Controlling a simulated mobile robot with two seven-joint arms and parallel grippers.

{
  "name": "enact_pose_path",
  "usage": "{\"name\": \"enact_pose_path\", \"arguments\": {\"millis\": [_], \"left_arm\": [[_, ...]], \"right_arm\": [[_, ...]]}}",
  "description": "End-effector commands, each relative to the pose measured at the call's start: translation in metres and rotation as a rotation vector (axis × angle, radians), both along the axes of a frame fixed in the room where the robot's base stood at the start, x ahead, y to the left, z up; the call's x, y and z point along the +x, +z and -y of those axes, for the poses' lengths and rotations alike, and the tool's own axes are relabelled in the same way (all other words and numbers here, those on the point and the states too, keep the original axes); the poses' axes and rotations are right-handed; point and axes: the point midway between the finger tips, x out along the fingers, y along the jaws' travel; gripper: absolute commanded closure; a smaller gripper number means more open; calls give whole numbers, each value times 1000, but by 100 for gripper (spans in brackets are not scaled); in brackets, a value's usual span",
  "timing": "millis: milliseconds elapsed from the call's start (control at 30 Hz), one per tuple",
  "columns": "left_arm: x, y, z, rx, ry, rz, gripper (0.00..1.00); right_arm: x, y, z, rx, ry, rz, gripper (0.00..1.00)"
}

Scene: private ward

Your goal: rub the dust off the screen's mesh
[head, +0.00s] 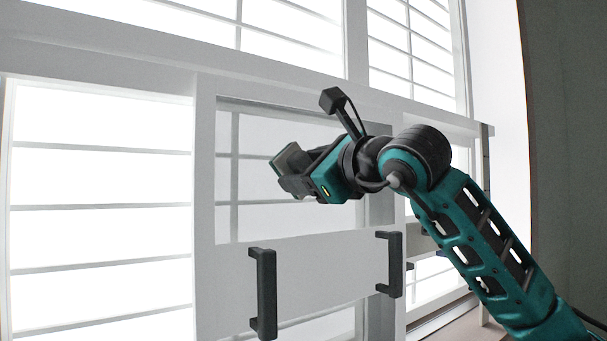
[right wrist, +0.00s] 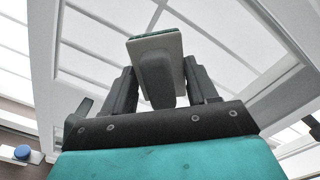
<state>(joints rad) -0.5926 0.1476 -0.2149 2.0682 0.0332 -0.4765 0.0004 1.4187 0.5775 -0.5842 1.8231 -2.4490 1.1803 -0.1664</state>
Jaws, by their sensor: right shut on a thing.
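The screen stands upright in the window, with a pale frame (head: 206,200) and a grey, see-through mesh (head: 260,222). I cannot make out dust on it. My right gripper (head: 294,182) is in front of the mesh's upper middle, shut on a small scrubbing pad (head: 291,158). In the right wrist view the gripper (right wrist: 160,78) grips the pad's dark grey handle (right wrist: 157,84) between its fingers. The pad (right wrist: 150,43) has a pale back plate and a green edge; its working face is hidden. I cannot tell whether it touches the mesh. My left gripper is out of view.
Two dark handles stick out below the mesh, one at left (head: 264,296) and one at right (head: 389,264). Bright slatted window panes (head: 100,180) lie around the screen. A dark wall (head: 565,150) is at the far right.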

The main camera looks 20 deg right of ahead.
Motion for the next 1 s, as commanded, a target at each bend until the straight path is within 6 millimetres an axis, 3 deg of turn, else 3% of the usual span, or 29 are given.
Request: {"name": "enact_pose_path", "arguments": {"millis": [433,1000], "left_arm": [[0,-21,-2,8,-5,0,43],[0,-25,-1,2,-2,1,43]], "right_arm": [[-42,-1,16,1,0,3,73],[-53,0,20,1,-2,3,73]]}}
